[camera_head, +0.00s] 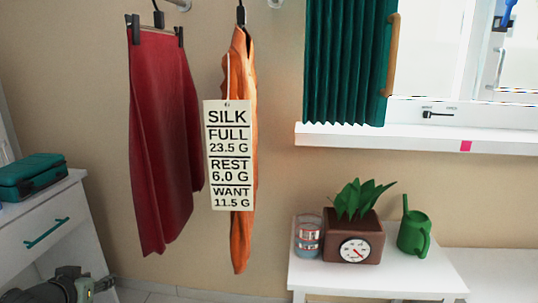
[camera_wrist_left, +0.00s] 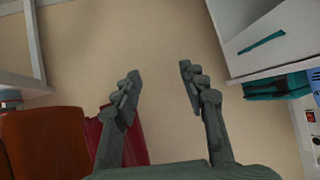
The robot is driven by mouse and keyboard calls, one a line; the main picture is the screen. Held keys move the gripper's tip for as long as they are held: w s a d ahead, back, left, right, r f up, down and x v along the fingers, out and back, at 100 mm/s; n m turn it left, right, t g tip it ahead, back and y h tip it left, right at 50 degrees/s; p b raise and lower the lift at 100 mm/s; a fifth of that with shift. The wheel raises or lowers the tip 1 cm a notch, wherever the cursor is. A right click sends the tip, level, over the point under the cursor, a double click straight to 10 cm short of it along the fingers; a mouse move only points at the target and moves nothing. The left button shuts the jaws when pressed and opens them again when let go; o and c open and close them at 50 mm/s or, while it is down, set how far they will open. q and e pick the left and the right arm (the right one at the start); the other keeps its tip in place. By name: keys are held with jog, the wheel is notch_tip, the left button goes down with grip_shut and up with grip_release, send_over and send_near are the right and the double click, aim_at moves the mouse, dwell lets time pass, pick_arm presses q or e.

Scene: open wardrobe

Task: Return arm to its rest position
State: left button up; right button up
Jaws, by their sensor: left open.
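My left gripper (camera_head: 86,288) shows at the bottom left of the head view, low in front of the white drawer unit (camera_head: 45,222). In the left wrist view my left gripper (camera_wrist_left: 160,76) has its two fingers spread wide apart, with nothing between them but beige background. The teal-handled drawer front (camera_wrist_left: 266,38) shows at the upper right there, clear of the fingers. Part of red cloth (camera_wrist_left: 135,146) shows behind the finger on the left. My right gripper is not in view.
A red skirt (camera_head: 165,140) and an orange garment (camera_head: 242,245) with a printed tag (camera_head: 228,155) hang in the middle. A teal case (camera_head: 35,172) lies on the drawer unit. A white table (camera_head: 375,282) holds a glass (camera_head: 308,237), a potted plant (camera_head: 362,200) and a green watering can (camera_head: 414,233).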

pick_arm(q)
jog(key=s+d+f+m+g, duration=0.1)
jog(key=s+d+f+g, duration=0.1)
jog(key=s+d+f, duration=0.3)
jog(key=s+d+f+m+g+h, duration=0.1)
jog(key=s+d+f+g, duration=0.2)
jog(key=s+f, duration=0.8)
jog(key=s+d+f+m+g, duration=0.1)
jog(key=s+d+f, duration=0.5)
jog(key=f, duration=1)
jog(key=shift+s+d+g+h, duration=0.35)
jog(key=shift+s+g, duration=0.55)
jog(key=shift+s, duration=0.15)
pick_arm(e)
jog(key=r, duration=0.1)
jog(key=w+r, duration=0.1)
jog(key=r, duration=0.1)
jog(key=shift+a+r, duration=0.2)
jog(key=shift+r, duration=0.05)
pick_arm(q)
jog(key=shift+w, duration=0.1)
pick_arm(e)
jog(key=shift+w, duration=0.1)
pick_arm(q)
jog(key=shift+f, duration=0.1)
jog(key=shift+c, duration=0.6)
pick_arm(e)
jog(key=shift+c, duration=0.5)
